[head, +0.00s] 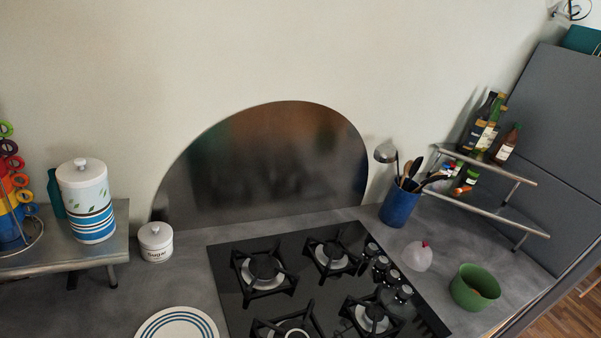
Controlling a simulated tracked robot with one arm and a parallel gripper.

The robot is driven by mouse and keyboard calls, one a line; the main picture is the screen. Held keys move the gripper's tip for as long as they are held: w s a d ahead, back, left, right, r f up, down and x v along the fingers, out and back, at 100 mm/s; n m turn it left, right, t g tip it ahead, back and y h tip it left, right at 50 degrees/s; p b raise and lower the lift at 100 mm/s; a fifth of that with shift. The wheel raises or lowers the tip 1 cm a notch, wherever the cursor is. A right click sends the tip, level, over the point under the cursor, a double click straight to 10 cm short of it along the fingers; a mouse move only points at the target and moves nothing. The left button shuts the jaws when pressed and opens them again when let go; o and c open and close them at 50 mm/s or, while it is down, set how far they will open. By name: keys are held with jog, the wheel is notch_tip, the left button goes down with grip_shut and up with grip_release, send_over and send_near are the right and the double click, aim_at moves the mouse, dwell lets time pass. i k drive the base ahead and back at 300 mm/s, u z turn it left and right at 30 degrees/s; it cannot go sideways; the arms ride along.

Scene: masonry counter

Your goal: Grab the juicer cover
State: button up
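No part of my gripper shows in the head view. I cannot pick out a juicer cover with certainty. A small whitish, rounded object with a pink-red tip (418,256) sits on the grey counter (350,215) just right of the hob; it may be the cover, but it is too small to tell. A green bowl or pot (474,288) stands to its right, near the counter's right edge, with something brownish inside.
A black gas hob (225,275) fills the middle. A blue utensil pot (399,207) and a bottle rack (490,190) stand behind the whitish object. A sugar jar (156,242), a striped plate (178,325) and a raised shelf with a canister (86,205) are left.

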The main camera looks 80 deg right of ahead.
aim_at(417, 254)
jog(key=z, duration=3.15)
jog(key=k, duration=1.25)
jog(key=z, duration=0.4)
jog(key=i, duration=0.6)
jog(key=z, duration=0.4)
jog(key=i, duration=1.55)
jog(key=u, duration=0.65)
